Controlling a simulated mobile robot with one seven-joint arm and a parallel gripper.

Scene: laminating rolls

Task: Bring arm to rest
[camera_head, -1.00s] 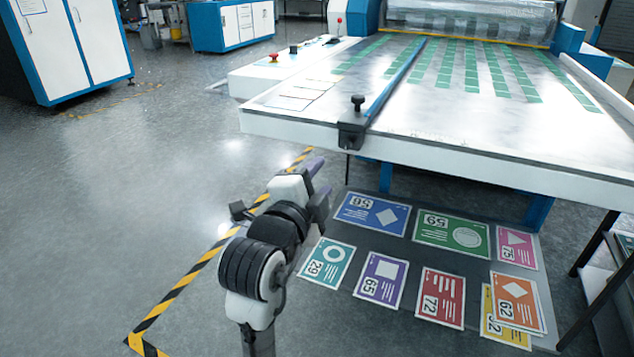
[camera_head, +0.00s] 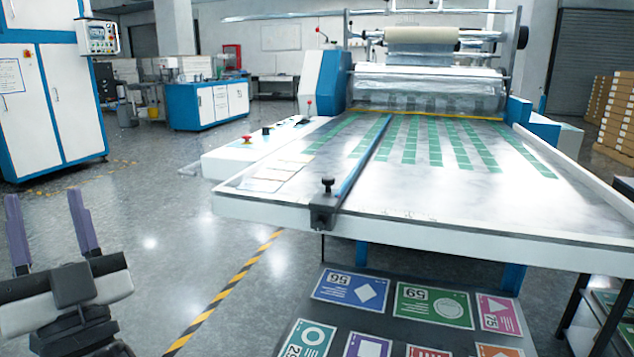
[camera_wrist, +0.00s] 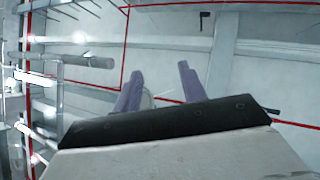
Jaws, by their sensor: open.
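My gripper (camera_head: 52,232) is at the lower left of the head view, with its two purple fingers pointing up and spread apart. Nothing is between them. It is in front of open floor, left of the laminating machine and clear of it. In the wrist view my gripper (camera_wrist: 158,88) shows both fingers apart and empty, against ceiling structure with red pipes. Most of my arm is outside the head view.
The laminator table (camera_head: 440,220) fills the right, with a black-knobbed guide bar (camera_head: 355,165) along it. A blue-white cabinet (camera_head: 50,95) stands at the left. Floor between is free beside yellow-black tape (camera_head: 225,292).

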